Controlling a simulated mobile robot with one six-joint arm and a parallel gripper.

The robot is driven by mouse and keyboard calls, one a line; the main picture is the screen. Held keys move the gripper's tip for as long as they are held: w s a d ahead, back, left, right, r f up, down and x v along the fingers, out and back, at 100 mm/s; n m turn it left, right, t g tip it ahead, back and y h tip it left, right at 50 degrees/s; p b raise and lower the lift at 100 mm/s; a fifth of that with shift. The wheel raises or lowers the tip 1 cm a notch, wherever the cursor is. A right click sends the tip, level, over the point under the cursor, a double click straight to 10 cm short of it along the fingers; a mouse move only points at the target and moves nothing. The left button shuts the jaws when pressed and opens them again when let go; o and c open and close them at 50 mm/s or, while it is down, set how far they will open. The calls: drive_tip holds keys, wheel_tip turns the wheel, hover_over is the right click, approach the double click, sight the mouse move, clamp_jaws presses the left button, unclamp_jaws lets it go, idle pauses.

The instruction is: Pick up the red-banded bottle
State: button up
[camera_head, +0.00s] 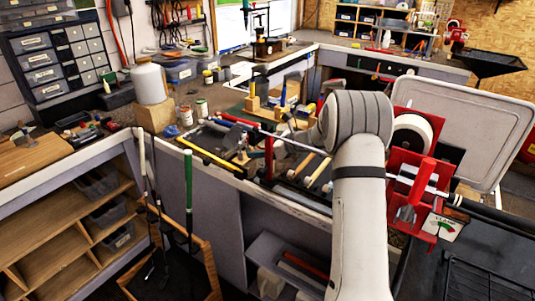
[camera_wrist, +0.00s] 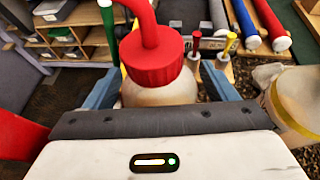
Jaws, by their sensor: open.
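In the wrist view, a bottle with a bright red cap (camera_wrist: 152,58) and a bent red spout stands between the blue fingers of my gripper (camera_wrist: 160,90). Its pale, translucent body (camera_wrist: 160,92) shows just below the cap; the lower part is hidden by my gripper, so I cannot tell whether it carries a red band. The fingers are open, one on each side of it; contact cannot be made out. A second translucent container (camera_wrist: 299,112) with a yellow rim and some red on its side is cut off at the right edge. In the head view, my arm hides the gripper.
Red and blue grips (camera_wrist: 270,22) lie close beyond the bottle, near small yellow- and red-topped tools (camera_wrist: 229,44). In the head view, the workbench (camera_head: 215,171) is crowded with tools. A red machine (camera_head: 412,178) with a long shaft stands right of my arm.

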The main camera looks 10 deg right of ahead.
drive_tip(key=c, duration=1.2)
drive_tip(key=shift+r, duration=0.2)
wheel_tip(320, 180, up, 18)
drive_tip(key=shift+f, duration=0.1)
idle(0.5)
